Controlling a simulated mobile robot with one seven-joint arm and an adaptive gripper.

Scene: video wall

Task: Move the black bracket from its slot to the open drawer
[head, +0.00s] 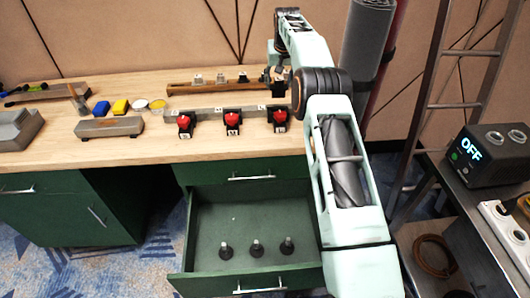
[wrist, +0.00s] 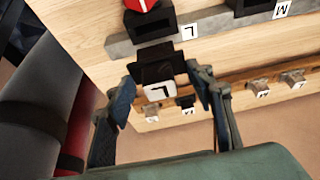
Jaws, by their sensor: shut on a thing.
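My gripper (wrist: 162,92) is shut on a black bracket (wrist: 158,66) with a white label, seen between the two fingers in the wrist view. In the head view my gripper (head: 279,80) is over the right part of the bench, by the end of the wooden rail (head: 215,87). I cannot tell whether the bracket is clear of its slot. The open drawer (head: 202,226) is below the bench top in front. It holds several small black pieces (head: 257,248) standing in a row, with bare floor around them.
A grey rail (head: 208,113) with red-knobbed black holders stands in front of the wooden rail, close to my gripper. Other small brackets (wrist: 292,78) sit on the wooden rail. Blocks and tins lie at left. A ladder and an "OFF" box (head: 487,155) are at right.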

